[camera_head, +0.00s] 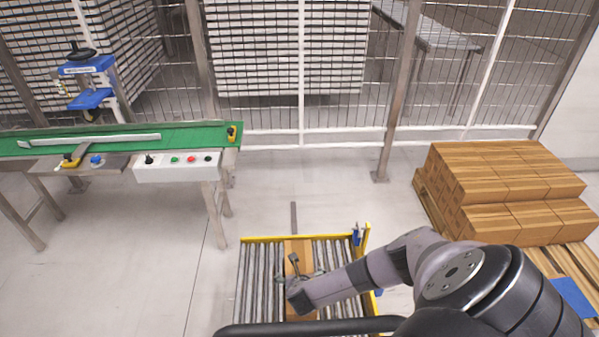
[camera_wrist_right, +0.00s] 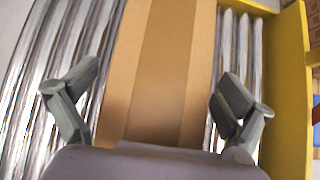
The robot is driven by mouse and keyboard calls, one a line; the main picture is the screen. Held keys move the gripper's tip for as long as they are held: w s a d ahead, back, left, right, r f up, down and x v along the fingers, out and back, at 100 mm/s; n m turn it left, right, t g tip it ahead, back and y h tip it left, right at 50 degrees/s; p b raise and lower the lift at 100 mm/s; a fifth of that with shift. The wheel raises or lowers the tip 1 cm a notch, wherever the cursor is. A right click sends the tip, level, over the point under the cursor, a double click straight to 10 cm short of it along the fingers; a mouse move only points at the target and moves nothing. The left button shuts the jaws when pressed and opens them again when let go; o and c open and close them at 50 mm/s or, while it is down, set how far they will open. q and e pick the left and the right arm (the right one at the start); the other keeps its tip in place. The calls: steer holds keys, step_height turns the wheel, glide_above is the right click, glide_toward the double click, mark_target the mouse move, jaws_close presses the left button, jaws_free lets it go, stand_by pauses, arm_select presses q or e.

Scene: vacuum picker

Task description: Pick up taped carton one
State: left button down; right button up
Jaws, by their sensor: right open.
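A brown taped carton (camera_head: 299,256) lies on the roller conveyor with yellow edges, in the lower middle of the head view. In the right wrist view the carton (camera_wrist_right: 160,75) runs up the middle, with a darker tape band along its length. My right gripper (camera_head: 297,270) is over the carton in the head view. In the right wrist view my right gripper (camera_wrist_right: 160,95) is open, with one finger on each side of the carton and no visible contact. My arm hides part of the carton in the head view. My left gripper is not in view.
The roller conveyor (camera_head: 258,275) has a yellow rail (camera_wrist_right: 291,100) on the right. Many cartons (camera_head: 500,180) are stacked on a wooden pallet (camera_head: 560,262) at right. A green belt conveyor (camera_head: 200,135) with a control box (camera_head: 177,168) stands at left. A mesh fence closes the back.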

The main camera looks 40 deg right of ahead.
steer(key=shift+c, duration=0.3)
steer(key=c, duration=1.6)
steer(key=shift+r, duration=0.1)
steer(key=shift+c, duration=0.6)
